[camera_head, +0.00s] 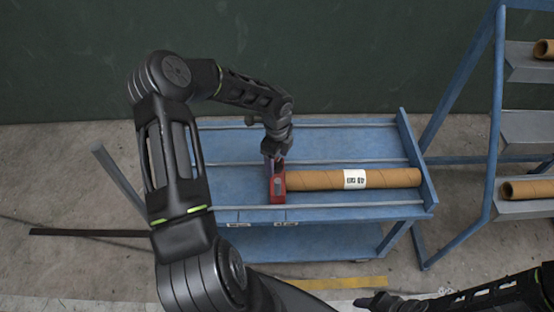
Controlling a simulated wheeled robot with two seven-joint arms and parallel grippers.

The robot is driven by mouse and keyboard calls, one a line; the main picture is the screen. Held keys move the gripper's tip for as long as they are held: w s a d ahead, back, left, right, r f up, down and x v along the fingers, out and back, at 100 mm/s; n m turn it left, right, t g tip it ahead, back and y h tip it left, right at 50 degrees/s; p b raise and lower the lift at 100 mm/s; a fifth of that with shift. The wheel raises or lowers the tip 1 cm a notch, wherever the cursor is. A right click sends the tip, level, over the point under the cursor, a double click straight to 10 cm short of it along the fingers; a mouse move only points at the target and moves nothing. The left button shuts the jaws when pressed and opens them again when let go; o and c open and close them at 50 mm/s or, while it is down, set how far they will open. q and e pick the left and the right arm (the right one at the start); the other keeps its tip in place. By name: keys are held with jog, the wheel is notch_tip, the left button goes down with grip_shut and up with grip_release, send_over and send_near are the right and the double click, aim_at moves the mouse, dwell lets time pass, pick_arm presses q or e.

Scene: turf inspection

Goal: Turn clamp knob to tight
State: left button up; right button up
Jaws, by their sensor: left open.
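A red clamp (279,189) sits on the blue bench (222,172) at the left end of a brown cardboard tube (394,178). The tube lies across the bench and bears a white label (355,179). My left gripper (274,157) points down at the top of the clamp, with its fingers open. It covers part of the clamp, and I cannot make out the knob or whether the fingers touch it. My right arm enters at the lower right, and its gripper (374,301) is dark and low near the bottom edge; its fingers are too unclear to read.
A blue rack (492,120) with grey shelves stands at the right and holds more brown tubes (527,188). The bench has raised metal strips, a right end wall (416,160) and a lower shelf (310,241). A dark green wall is behind. The concrete floor in front has a yellow strip (340,283).

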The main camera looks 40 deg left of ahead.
pick_arm(q)
jog(key=shift+f, duration=0.45)
jog(key=shift+c, duration=0.4)
jog(key=c, duration=1.3)
